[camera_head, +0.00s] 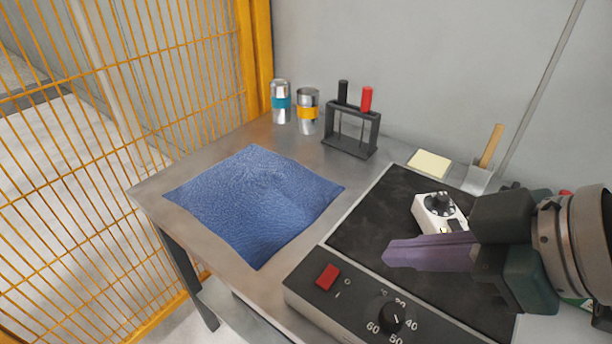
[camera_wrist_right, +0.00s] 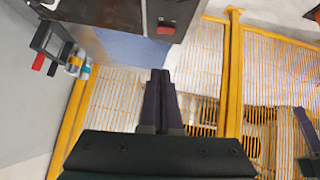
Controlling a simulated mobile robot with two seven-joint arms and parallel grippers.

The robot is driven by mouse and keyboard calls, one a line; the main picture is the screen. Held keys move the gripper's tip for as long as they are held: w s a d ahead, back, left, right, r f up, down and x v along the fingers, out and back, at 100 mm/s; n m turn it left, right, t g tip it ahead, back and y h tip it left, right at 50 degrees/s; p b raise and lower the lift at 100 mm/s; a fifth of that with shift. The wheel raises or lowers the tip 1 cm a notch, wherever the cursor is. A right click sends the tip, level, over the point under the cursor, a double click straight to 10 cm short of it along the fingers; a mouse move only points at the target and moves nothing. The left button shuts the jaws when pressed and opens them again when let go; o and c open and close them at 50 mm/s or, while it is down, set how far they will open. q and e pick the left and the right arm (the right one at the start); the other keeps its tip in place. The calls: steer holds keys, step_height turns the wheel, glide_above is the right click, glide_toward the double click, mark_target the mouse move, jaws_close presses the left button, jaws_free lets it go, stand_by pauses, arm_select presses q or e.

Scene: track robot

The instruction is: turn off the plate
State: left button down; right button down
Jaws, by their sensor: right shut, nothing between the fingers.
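The plate is a hot plate with a dark top (camera_head: 375,215) and a grey front panel. The switch also shows in the right wrist view (camera_wrist_right: 166,28). I cannot tell the rocker's position. My right gripper (camera_head: 388,253) is shut and empty, its purple fingers above the plate, right of the switch and apart from it. In the wrist view its tips (camera_wrist_right: 160,76) point towards the panel. My left gripper (camera_wrist_right: 303,128) shows partly at the wrist view's right edge.
A white device with a black knob (camera_head: 440,207) is on the plate near my right fingers. A blue cloth (camera_head: 255,200) lies left. Two metal cups (camera_head: 281,105) (camera_head: 308,115) and a dark rack (camera_head: 350,130) stand behind. A yellow fence (camera_head: 130,130) borders the table's left side.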

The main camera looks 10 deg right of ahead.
steer(key=b, duration=0.3)
glide_above(328, 277)
steer(key=s+d, duration=0.1)
step_height(328, 277, down, 7)
steer(key=shift+s+d+f, duration=0.1)
steer(key=shift+s+f, duration=0.05)
steer(key=shift+f, duration=0.05)
steer(key=shift+d+f+b, duration=0.2)
steer(key=shift+f+b, duration=0.2)
steer(key=shift+f, duration=0.8)
steer(key=shift+d+f, duration=0.1)
steer(key=shift+f, duration=0.5)
